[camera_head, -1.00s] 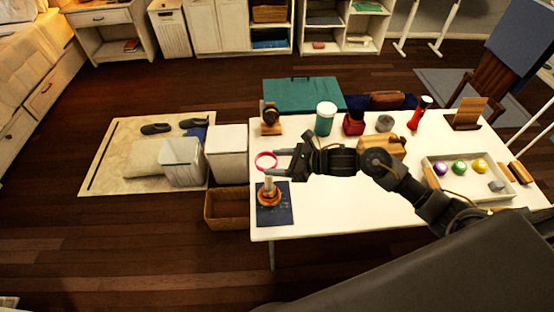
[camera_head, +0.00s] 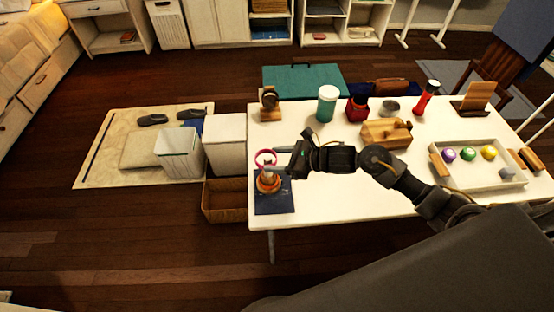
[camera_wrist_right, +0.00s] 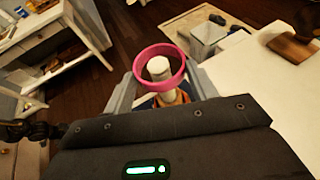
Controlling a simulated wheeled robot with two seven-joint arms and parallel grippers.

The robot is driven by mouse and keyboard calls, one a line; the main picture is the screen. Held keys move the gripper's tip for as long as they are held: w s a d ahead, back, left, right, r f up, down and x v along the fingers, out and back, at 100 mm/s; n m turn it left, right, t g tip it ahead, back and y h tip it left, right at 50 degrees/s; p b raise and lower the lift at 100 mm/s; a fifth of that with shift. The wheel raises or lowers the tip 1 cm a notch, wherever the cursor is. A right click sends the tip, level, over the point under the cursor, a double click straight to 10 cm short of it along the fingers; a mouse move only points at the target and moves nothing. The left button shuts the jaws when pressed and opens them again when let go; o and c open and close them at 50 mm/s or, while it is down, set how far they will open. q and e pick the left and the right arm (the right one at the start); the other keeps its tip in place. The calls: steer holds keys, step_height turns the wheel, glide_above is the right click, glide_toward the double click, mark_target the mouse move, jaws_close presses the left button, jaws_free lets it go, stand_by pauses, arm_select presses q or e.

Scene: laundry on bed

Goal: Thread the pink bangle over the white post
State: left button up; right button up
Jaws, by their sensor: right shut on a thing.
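The pink bangle (camera_head: 258,156) is held in my right gripper (camera_head: 275,162), at the left end of the white table. The white post (camera_head: 267,173) rises from an orange-brown base on a dark blue mat (camera_head: 275,205). In the head view the bangle sits at or just above the post's top. In the right wrist view the bangle (camera_wrist_right: 181,77) lies between the two fingers (camera_wrist_right: 160,84), and the white post's top (camera_wrist_right: 158,66) shows through its opening. I cannot tell whether the tip has entered the ring. My left gripper is out of view.
A brown stand (camera_head: 270,106), a teal jar (camera_head: 327,104), a red jar (camera_head: 357,108) and a wooden box (camera_head: 385,134) stand farther back. A tray (camera_head: 510,181) with coloured balls is at the right. A wicker basket (camera_head: 224,208) stands left of the table.

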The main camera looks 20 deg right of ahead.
steer(key=shift+f, duration=0.1)
steer(key=o, duration=1)
steer(key=b+v, duration=0.3)
steer(key=v, duration=0.7)
steer(key=shift+s+d, duration=0.2)
steer(key=shift+d, duration=0.1)
stand_by(0.3)
